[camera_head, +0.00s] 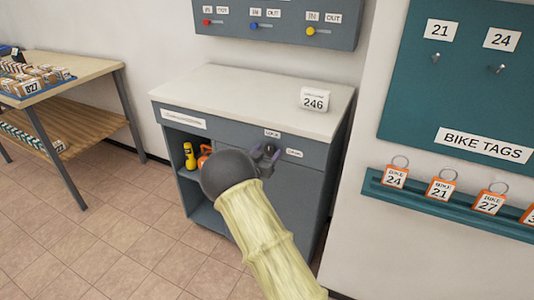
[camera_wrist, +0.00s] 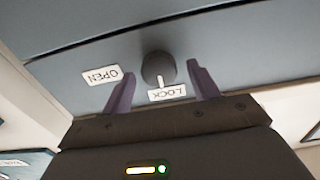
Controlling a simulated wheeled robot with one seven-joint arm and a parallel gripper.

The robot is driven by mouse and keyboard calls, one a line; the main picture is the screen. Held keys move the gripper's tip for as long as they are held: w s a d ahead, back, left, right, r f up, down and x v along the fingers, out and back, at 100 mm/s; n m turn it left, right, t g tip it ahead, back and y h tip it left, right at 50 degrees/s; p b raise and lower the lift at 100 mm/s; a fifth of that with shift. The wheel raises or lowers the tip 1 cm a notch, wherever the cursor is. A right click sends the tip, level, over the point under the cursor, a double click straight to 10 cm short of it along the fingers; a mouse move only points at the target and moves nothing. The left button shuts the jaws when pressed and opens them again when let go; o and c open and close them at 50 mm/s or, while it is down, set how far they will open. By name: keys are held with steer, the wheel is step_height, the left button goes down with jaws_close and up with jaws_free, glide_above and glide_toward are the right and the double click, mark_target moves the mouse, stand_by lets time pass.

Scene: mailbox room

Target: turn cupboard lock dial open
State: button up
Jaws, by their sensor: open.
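The grey cupboard (camera_head: 285,190) stands against the wall under a pale worktop. Its dark round lock dial (camera_wrist: 158,68) shows in the wrist view, with a white pointer mark towards the LOCK label (camera_wrist: 167,95). The OPEN label (camera_wrist: 101,75) lies left of the dial there. In the head view the LOCK label (camera_head: 272,133) and OPEN label (camera_head: 294,153) show beside my gripper (camera_head: 267,158), which largely hides the dial. My gripper (camera_wrist: 160,72) is open, with one finger on each side of the dial; I see gaps and cannot tell its depth.
The cupboard's left part is an open shelf with a yellow torch (camera_head: 189,156). A card reading 246 (camera_head: 314,99) stands on the worktop (camera_head: 235,95). A table (camera_head: 100,68) is at left; a bike-tag rail (camera_head: 455,209) is at right. Floor between is clear.

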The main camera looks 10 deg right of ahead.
steer(key=c, duration=0.9)
steer(key=shift+c, duration=0.2)
steer(key=shift+m+b, duration=0.3)
steer(key=shift+b, duration=0.05)
steer(key=m+b, duration=0.3)
steer(key=m, duration=0.1)
steer(key=shift+d+f+b, duration=0.1)
steer(key=shift+f+b, duration=0.15)
steer(key=shift+b, duration=0.15)
steer(key=m+b, duration=0.4)
steer(key=shift+d+f+m+b, duration=0.1)
steer(key=shift+m+b, duration=0.2)
steer(key=shift+b, duration=0.05)
steer(key=m+b, duration=0.6)
steer(key=b, duration=0.1)
steer(key=shift+s+f, duration=0.1)
steer(key=shift+f, duration=0.05)
steer(key=shift+m+b, duration=1.4)
steer(key=shift+r, duration=0.2)
